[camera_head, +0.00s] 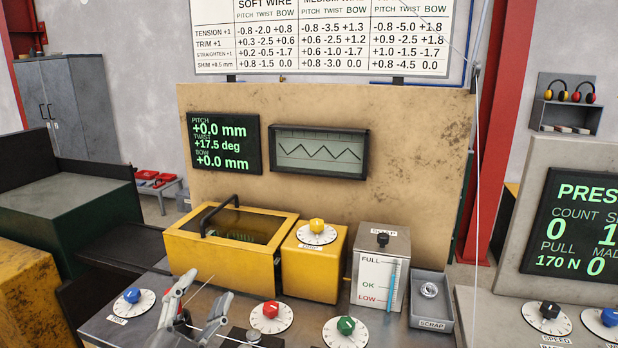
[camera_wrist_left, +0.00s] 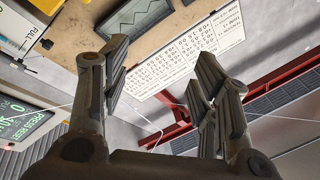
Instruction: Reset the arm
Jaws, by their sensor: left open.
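My left gripper (camera_head: 201,303) is at the lower left of the head view, in front of the yellow box and above the bench with the dials. Its two fingers stand apart and nothing is between them. In the left wrist view my left gripper (camera_wrist_left: 160,90) also shows open and empty, tilted up toward the wall and chart. A thin wire passes close by the fingers; I cannot tell whether it touches them. My right gripper is not in view.
A yellow box (camera_head: 225,275) with a black handle stands behind the gripper. Blue (camera_head: 132,295), red (camera_head: 270,309) and green (camera_head: 346,325) dials lie around it. A soap tank (camera_head: 366,292) and scrap tray (camera_head: 431,317) stand right. A display (camera_head: 222,144) reads twist +17.5 deg.

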